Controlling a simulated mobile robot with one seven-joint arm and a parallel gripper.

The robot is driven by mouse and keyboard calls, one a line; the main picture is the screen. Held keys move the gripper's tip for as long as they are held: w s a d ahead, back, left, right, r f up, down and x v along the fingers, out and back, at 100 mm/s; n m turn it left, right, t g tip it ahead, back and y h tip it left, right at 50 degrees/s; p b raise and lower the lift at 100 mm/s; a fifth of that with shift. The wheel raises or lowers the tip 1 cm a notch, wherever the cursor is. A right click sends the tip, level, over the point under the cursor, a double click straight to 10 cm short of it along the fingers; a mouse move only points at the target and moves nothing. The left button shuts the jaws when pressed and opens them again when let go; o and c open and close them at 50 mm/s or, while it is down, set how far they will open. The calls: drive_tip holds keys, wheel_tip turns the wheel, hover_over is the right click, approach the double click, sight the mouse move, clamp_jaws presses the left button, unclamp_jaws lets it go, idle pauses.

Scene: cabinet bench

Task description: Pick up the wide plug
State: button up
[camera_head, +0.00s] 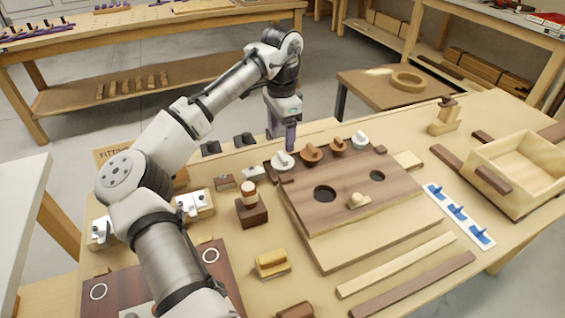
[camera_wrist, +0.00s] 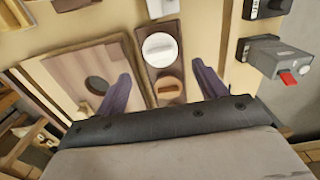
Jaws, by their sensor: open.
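Several round knobbed plugs stand in a row on a dark wooden strip (camera_head: 272,167) along the far edge of the bench. They include a white plug (camera_head: 282,160), a brown plug (camera_head: 311,155), a smaller brown plug (camera_head: 338,145) and a pale plug (camera_head: 360,141). I cannot tell for certain which is the wide plug. In the wrist view a white plug (camera_wrist: 160,49) and a brown plug (camera_wrist: 168,88) show between my fingers. My gripper (camera_head: 283,142) is open and empty, pointing down above the strip's left end; it also shows in the wrist view (camera_wrist: 160,70).
Nearby stand a dark block with a striped peg (camera_head: 251,208), a yellow block (camera_head: 272,263) and grey fittings (camera_head: 194,206). A wooden tray (camera_head: 520,180) is at right.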

sight(283, 155)
wheel_tip(283, 155, down, 8)
drive_tip(key=shift+f+p, duration=0.1)
drive_tip(key=shift+p, duration=0.35)
drive_tip(key=shift+d, duration=0.1)
drive_tip(key=c, duration=0.6)
